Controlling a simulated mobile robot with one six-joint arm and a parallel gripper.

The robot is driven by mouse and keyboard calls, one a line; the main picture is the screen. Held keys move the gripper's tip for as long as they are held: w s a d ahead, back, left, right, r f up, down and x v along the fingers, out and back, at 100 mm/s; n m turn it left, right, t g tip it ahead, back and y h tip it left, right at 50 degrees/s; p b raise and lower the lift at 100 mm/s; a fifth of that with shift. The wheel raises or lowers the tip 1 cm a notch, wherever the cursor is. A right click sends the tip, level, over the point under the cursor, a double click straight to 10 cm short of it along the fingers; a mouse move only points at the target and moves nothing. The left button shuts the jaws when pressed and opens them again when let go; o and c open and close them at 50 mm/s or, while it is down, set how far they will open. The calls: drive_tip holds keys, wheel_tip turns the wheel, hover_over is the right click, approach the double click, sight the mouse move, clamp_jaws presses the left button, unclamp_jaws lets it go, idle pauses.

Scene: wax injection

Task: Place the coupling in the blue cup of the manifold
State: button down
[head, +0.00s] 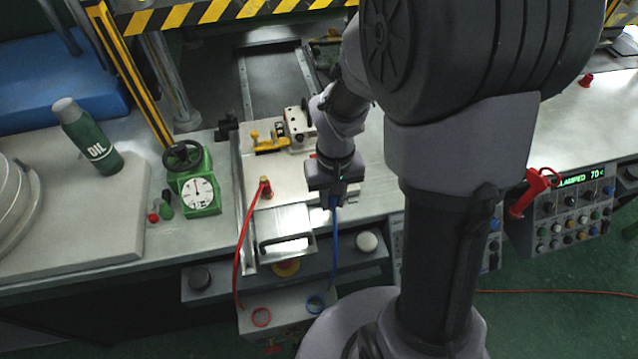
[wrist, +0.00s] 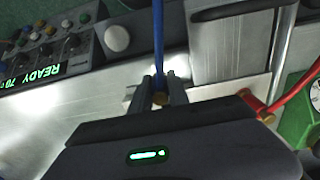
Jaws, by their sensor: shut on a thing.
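My gripper (head: 332,196) is shut on the coupling (wrist: 160,96), a small brass end on a blue hose (head: 333,240). In the wrist view the coupling sits between my two fingertips (wrist: 162,88), with the blue hose (wrist: 158,40) running up from it. In the head view my wrist and gripper hide the coupling. A pale plate (head: 222,172) lies left of and under my gripper; a red-hose coupling (head: 265,187) stands on it. A blue ring (head: 317,304) and a red ring (head: 262,317) show on the grey box below. I cannot make out a blue cup at the gripper.
A metal block with a handle (head: 286,243) is at the plate's front. A yellow clamp (head: 268,143) is behind. A green gauge (head: 196,190) and an oil bottle (head: 88,138) stand left. A control panel (head: 570,212) is right; a white knob (head: 367,242) is in front.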

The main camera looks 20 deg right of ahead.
drive_tip(key=shift+w+a, duration=0.15)
drive_tip(key=shift+w, duration=0.25)
drive_tip(key=shift+w+a+f+b, duration=0.1)
drive_tip(key=shift+w+f+b, duration=0.1)
drive_tip(key=shift+f+b, duration=0.65)
drive_tip(key=shift+w+a+f+b, duration=0.15)
drive_tip(key=shift+f+b, duration=0.3)
drive_tip(key=shift+f, duration=0.65)
drive_tip(key=c, duration=1.3)
unclamp_jaws()
drive_tip(key=shift+d, duration=0.1)
drive_tip(key=shift+o, duration=0.2)
